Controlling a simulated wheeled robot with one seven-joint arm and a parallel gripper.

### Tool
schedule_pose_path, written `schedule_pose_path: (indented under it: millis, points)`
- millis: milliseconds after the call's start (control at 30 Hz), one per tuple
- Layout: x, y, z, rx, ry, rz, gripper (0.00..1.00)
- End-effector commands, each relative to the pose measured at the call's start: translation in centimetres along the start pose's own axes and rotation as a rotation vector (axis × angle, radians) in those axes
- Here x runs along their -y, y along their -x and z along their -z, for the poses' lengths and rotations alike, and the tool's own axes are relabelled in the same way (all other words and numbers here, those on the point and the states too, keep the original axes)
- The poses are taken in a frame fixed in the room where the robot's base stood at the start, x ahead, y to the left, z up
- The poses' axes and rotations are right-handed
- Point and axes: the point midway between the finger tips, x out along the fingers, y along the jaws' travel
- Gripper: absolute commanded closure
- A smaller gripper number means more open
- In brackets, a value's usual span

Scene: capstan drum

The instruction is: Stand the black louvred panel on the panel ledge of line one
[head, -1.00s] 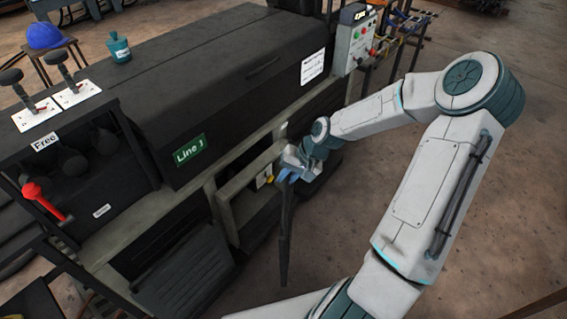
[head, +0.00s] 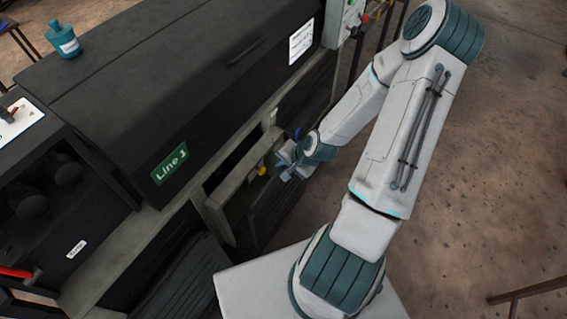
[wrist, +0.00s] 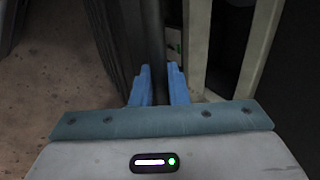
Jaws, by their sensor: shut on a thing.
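The black louvred panel (head: 270,212) hangs upright beside the open bay of line one in the head view. My gripper (head: 287,163) is shut on its upper part. In the wrist view the blue fingers (wrist: 160,86) close on the panel's dark edge (wrist: 152,40), and its ribbed face (wrist: 118,45) shows at left. The dark machine carries a green "Line 1" sign (head: 170,163). A pale frame (head: 218,217) borders the bay, close to the panel. I cannot make out the panel ledge or whether the panel touches it.
A yellow part (head: 262,171) shows in the bay near my gripper. Another dark slatted panel (head: 188,280) is at the machine's lower left.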

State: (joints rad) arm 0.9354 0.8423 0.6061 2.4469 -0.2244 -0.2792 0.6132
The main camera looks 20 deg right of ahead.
Motion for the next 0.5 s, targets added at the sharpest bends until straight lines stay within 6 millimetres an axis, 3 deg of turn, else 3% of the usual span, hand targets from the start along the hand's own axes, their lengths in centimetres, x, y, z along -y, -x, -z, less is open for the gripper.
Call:
schedule_pose_path:
  millis: [500]
  points:
    - [4.3,-2.5,0.1,-0.002,0.006,0.004,1.0]
